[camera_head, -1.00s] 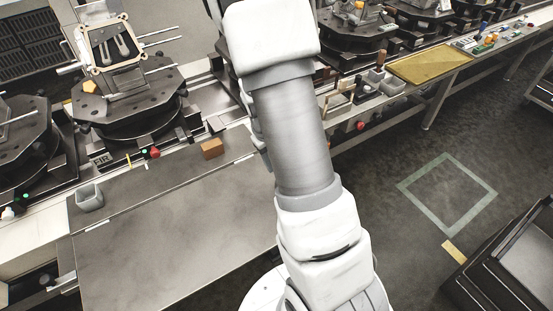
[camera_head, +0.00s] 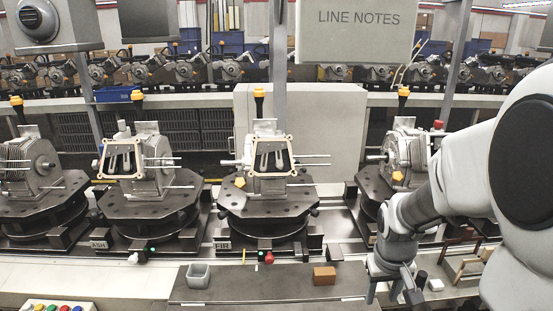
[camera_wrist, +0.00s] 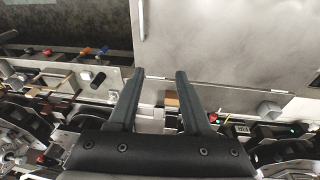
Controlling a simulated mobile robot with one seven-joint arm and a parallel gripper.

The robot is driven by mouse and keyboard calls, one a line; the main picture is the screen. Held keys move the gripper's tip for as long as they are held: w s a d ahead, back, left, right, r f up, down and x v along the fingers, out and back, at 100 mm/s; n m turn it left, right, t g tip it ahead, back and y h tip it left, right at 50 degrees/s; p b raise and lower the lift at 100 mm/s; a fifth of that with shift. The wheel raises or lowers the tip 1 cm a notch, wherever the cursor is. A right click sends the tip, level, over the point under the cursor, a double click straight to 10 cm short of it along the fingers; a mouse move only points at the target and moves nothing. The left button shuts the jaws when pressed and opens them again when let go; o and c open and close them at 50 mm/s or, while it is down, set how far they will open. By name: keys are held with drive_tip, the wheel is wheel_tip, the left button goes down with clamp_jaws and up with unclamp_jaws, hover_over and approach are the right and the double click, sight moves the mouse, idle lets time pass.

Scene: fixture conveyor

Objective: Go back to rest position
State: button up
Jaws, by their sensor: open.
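My gripper (camera_wrist: 160,74) is open in the wrist view, with its two dark fingers apart. No object is held between the fingers. In the head view my arm comes in from the right and bends down, and my gripper (camera_head: 396,292) hangs over the front of the line at lower right. A small brown block (camera_head: 323,275) lies on the grey bench plate (camera_head: 250,291) to the left of my gripper. The block (camera_wrist: 172,98) also shows beyond the fingers in the wrist view.
Fixtures with metal housings (camera_head: 268,180) line the conveyor behind. A wooden rack (camera_head: 463,266) and a small white block (camera_head: 436,285) are right of my gripper. A LINE NOTES board (camera_head: 357,32) hangs above.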

drive_tip(key=s+a+r+t, duration=0.2)
drive_tip(key=s+a+r, duration=0.2)
drive_tip(key=s+r, duration=0.3)
drive_tip(key=s+a+r+t+y, duration=0.1)
drive_tip(key=s+a+r, duration=0.3)
drive_tip(key=s+r, duration=0.3)
drive_tip(key=shift+a+r+t, duration=0.2)
drive_tip(key=shift+r+t, duration=0.2)
drive_tip(key=shift+r, duration=0.05)
drive_tip(key=shift+a, duration=0.1)
idle(0.6)
